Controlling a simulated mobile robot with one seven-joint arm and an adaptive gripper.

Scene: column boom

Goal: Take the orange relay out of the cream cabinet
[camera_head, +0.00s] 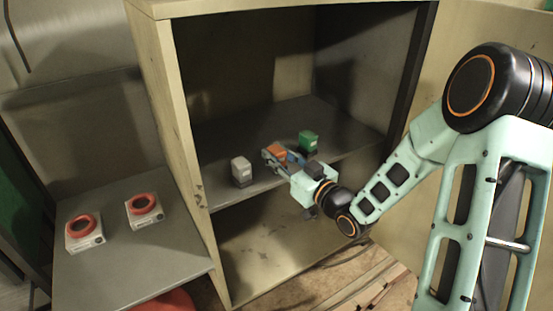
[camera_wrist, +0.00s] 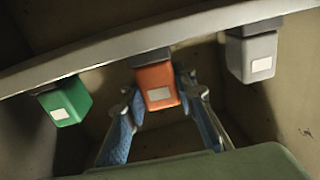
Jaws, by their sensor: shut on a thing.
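The orange relay (camera_head: 275,151) is on the grey middle shelf of the cream cabinet (camera_head: 177,104), between a grey relay and a green one. My gripper (camera_head: 271,156) reaches in from the right and is shut on the orange relay. In the wrist view the orange relay (camera_wrist: 157,87) sits between the two blue-padded fingers (camera_wrist: 157,100), with its white label facing the camera. The wrist view appears upside down, and the relay's dark base seems to be at the shelf. I cannot tell whether it is lifted at all.
A grey relay (camera_head: 241,171) stands to the left of my gripper and a green relay (camera_head: 308,142) to its right, both close by. Left of the cabinet, a grey side table (camera_head: 130,267) holds two white devices with red rings (camera_head: 84,231). The lower compartment looks empty.

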